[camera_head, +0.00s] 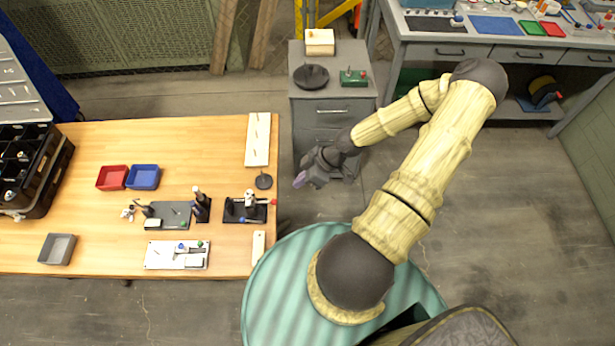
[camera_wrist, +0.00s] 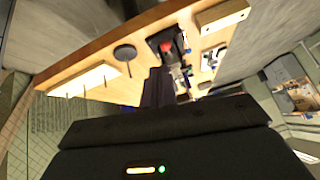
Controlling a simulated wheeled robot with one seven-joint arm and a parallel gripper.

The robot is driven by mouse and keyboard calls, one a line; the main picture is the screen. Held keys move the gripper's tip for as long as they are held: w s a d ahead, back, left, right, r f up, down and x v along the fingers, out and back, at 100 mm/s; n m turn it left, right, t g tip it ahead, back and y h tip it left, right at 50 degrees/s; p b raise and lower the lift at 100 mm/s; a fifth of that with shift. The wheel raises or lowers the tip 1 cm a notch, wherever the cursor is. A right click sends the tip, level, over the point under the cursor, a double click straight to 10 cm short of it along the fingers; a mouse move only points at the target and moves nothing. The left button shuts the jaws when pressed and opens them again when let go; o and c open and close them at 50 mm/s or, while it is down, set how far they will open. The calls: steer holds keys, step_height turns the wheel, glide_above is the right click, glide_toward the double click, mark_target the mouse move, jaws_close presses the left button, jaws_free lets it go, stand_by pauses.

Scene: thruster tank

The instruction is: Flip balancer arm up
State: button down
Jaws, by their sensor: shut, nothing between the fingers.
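I cannot tell for sure which thing is the balancer arm. A small device on a black base (camera_head: 246,209), with a red knob on its right and a blue knob in front, stands near the right edge of the wooden table. In the wrist view a dark-based device with a red knob (camera_wrist: 167,44) shows beyond my fingers, partly hidden by them. My gripper (camera_head: 299,181) is shut and empty, in the air off the table's right edge, up and to the right of that device. Its dark fingers also show in the wrist view (camera_wrist: 158,86).
The wooden table (camera_head: 100,225) holds a pegged white board (camera_head: 258,140), a black disc (camera_head: 264,181), a white block (camera_head: 258,247), red and blue trays (camera_head: 143,177) and other fixtures. A grey cabinet (camera_head: 333,113) behind my gripper bears a green-based device (camera_head: 354,78).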

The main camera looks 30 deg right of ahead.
steer(key=shift+s+d+r, duration=0.25)
steer(key=shift+d, duration=0.2)
steer(key=shift+s+d+r, duration=0.2)
steer(key=shift+d, duration=0.25)
steer(key=s+a+r+m+h, duration=0.1)
steer(key=a+r+m+h, duration=0.2)
steer(key=r, duration=0.9)
steer(key=s+a+r+m+h, duration=0.2)
steer(key=a+r+m, duration=0.5)
steer(key=r, duration=0.5)
steer(key=shift+s+a+g+h, duration=0.3)
steer(key=shift+a+h, duration=0.1)
steer(key=shift+h, duration=0.5)
